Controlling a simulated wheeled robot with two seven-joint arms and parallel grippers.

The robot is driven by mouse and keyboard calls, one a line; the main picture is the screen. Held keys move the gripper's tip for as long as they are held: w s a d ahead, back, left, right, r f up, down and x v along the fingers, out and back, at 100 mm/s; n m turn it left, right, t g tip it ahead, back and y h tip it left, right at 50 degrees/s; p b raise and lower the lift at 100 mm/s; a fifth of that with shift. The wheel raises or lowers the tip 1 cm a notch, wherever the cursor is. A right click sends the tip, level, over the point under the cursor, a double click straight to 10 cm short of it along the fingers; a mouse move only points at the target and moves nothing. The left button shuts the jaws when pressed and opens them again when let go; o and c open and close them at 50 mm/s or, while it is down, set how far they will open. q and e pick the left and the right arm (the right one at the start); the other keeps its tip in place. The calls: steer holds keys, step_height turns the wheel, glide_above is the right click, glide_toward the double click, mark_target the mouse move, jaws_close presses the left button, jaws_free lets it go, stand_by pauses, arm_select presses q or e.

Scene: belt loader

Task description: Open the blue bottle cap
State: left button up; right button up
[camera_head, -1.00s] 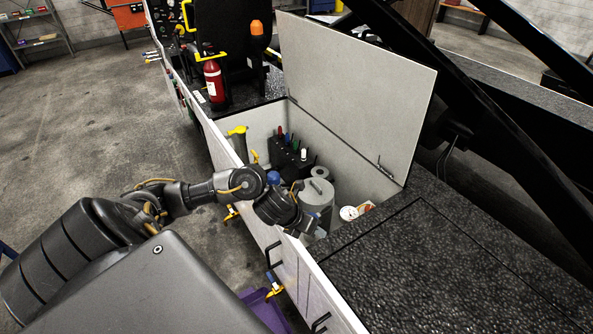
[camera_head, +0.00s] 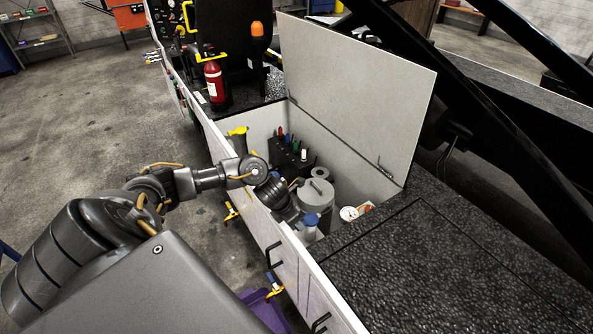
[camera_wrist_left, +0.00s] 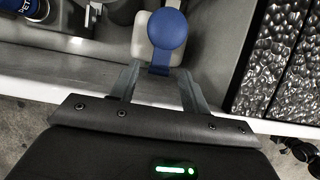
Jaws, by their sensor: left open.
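The blue cap (camera_head: 311,219) sits on a pale bottle in the near end of the open storage box. In the left wrist view the round blue cap (camera_wrist_left: 167,29) is just beyond my fingertips, with a narrow blue strip reaching down between them. My left gripper (camera_wrist_left: 160,84) is open, with a finger on each side of that strip and nothing clamped. In the head view my left wrist reaches over the box's near wall, left of the bottle; the fingers are hard to make out there. My right gripper is not in view.
A grey canister (camera_head: 316,196) stands just behind the bottle. The raised lid (camera_head: 360,95) stands along the far side. A black textured deck (camera_head: 410,285) borders the box on the right. Another blue cap (camera_wrist_left: 28,8) shows at upper left.

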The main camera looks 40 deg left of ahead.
arm_select(q)
steer(key=shift+x, duration=1.2)
steer(key=shift+r, duration=0.1)
jaws_close()
